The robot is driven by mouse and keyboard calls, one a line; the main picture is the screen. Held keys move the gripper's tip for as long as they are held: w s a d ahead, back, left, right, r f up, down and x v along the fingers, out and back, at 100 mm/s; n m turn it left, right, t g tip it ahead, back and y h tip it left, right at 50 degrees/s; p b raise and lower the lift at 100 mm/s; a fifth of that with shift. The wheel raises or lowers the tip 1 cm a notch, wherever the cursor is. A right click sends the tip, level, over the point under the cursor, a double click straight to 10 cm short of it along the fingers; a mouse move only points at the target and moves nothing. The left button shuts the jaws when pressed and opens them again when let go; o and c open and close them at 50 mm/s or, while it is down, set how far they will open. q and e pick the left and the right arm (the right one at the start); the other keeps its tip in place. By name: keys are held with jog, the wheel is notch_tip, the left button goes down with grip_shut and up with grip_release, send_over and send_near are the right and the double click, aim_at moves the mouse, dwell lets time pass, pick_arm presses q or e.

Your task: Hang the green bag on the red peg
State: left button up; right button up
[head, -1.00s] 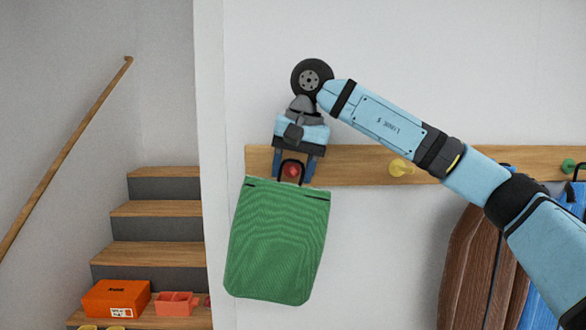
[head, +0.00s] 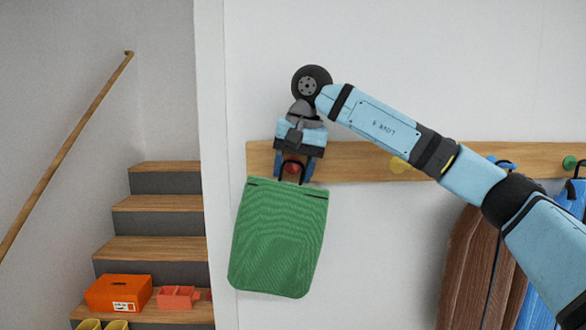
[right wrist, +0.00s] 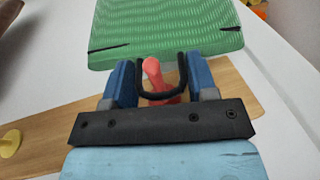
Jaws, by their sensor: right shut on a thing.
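The green bag (head: 278,240) hangs nearly upright, tilted slightly, below the wooden rail's left end. Its black loop handle (right wrist: 141,82) is between the fingers of my right gripper (head: 294,167), which is shut on it. The gripper comes from above, fingers pointing down, in front of the rail. The red peg (head: 292,168) shows inside the loop, between the fingers. In the right wrist view the red peg (right wrist: 153,72) also stands inside the loop. I cannot tell whether the handle rests on the peg. My left gripper is not in view.
The wooden rail (head: 350,167) also bears a yellow peg (head: 399,164) and a green peg (head: 569,163). Brown (head: 468,260) and blue (head: 572,212) items hang at the right, partly behind my arm. Stairs (head: 165,205) with an orange box (head: 118,293) are at the left.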

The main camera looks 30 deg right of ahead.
jog(key=o, duration=1.5)
jog(key=v, duration=1.3)
jog(key=shift+r, duration=0.4)
